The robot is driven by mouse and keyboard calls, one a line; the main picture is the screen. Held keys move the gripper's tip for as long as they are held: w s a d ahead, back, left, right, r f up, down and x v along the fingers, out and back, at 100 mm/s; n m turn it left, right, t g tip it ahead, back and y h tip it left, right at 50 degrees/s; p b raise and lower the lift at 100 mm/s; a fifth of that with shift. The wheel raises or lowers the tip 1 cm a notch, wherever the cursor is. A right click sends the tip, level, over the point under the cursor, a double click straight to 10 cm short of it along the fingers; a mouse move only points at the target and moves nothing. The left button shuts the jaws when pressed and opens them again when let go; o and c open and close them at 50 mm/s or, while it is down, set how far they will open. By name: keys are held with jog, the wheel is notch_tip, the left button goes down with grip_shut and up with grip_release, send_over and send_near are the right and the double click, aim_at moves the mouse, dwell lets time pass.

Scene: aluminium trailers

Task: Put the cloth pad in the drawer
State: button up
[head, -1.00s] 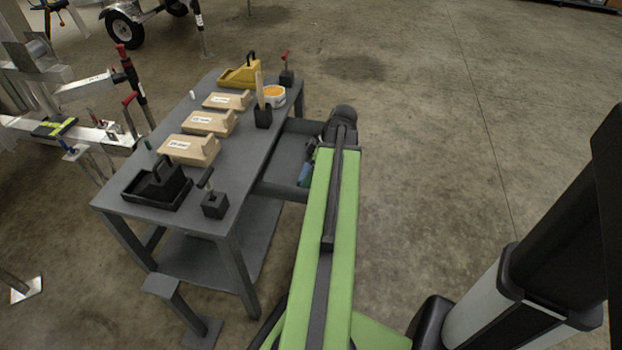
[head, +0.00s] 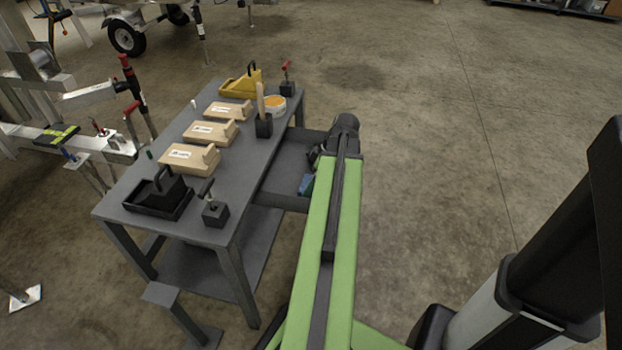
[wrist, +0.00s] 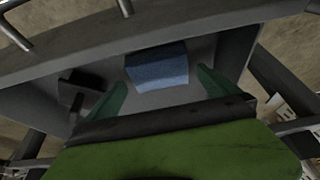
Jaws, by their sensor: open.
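The blue cloth pad (wrist: 157,66) lies inside the open grey drawer (wrist: 215,55) in the wrist view. In the head view, a blue patch of it (head: 306,185) shows in the drawer (head: 287,165), beside my green arm. My gripper (wrist: 162,78) is open, with one green finger on each side of the pad's near part in the picture. The fingers do not close on it, and I cannot tell whether they touch it. In the head view my arm hides most of the gripper and part of the drawer.
A dark object with a handle (wrist: 78,88) lies in the drawer to the left.

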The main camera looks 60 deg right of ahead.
jog(key=p+v, duration=0.8)
jog(key=v, duration=0.2)
jog(key=shift+r+p, duration=0.35)
jog(key=shift+p, duration=0.05)
jog(key=shift+s, duration=0.1)
